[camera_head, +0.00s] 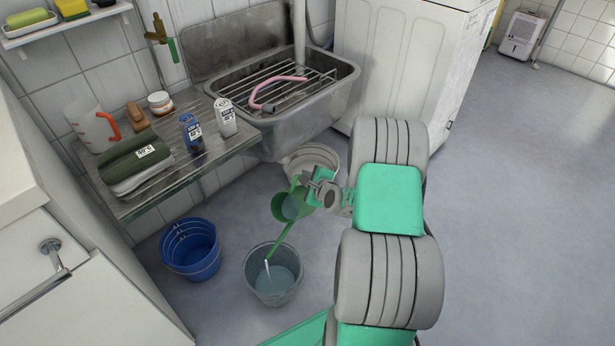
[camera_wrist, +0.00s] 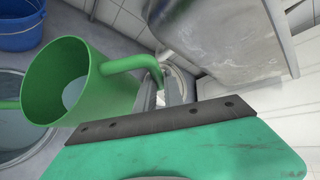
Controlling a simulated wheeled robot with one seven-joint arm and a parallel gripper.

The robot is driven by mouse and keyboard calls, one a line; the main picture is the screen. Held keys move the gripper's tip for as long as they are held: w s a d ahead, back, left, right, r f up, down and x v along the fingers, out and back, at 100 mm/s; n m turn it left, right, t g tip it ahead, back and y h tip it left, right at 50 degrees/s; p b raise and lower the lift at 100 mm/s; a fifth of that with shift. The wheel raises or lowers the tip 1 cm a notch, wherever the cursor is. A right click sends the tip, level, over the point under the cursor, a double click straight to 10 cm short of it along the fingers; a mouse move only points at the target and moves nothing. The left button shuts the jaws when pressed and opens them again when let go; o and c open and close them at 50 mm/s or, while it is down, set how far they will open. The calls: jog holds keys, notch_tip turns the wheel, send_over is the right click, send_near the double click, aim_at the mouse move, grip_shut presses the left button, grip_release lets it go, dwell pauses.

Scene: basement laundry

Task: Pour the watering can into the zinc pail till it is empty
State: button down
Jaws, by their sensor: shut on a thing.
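The green watering can (camera_head: 289,207) is tilted, its long spout pointing down to the left over the zinc pail (camera_head: 250,290). A pale stream runs from the spout tip into the pail, which has water in it. My gripper (camera_head: 328,190) is shut on the can's handle. In the wrist view the can (camera_wrist: 95,85) has its open top toward the camera, with some water visible inside, and its handle runs to the jaws (camera_wrist: 165,95). The zinc pail (camera_wrist: 30,142) is partly hidden behind the can there.
A blue bucket (camera_head: 190,250) stands left of the pail. A pale round basin (camera_head: 305,156) is on the floor behind the can. A metal shelf (camera_head: 165,184) with bottles and towels and a stone sink (camera_head: 290,130) are behind. Floor at right is clear.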

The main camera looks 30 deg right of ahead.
jog(key=shift+n+t+h, duration=0.5)
jog(key=shift+t+h, duration=0.1)
jog(key=shift+s+a+r+p, duration=0.3)
jog(key=shift+s+a+r, duration=0.25)
jog(key=shift+a+r, duration=0.25)
jog(key=shift+s+a+r+p, duration=0.25)
jog(key=shift+s+a+r, duration=0.25)
jog(key=shift+a+r, duration=0.3)
